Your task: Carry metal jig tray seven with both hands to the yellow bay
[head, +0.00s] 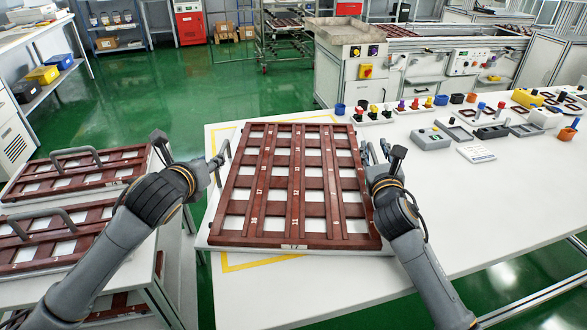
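A brown slatted metal jig tray (295,211) with a pale grey rim is over the left end of the white table, inside or just above a yellow outlined bay (240,266). It covers most of the outline; yellow line shows beyond its far and near edges. I cannot tell whether it touches the table. The grip on the side handles is not clear.
Two similar trays with grey handles, an upper (75,170) and a lower (60,235), sit at the left. Switch boxes (430,138), small parts and a white card (476,153) lie on the table's right. The table's front right is clear.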

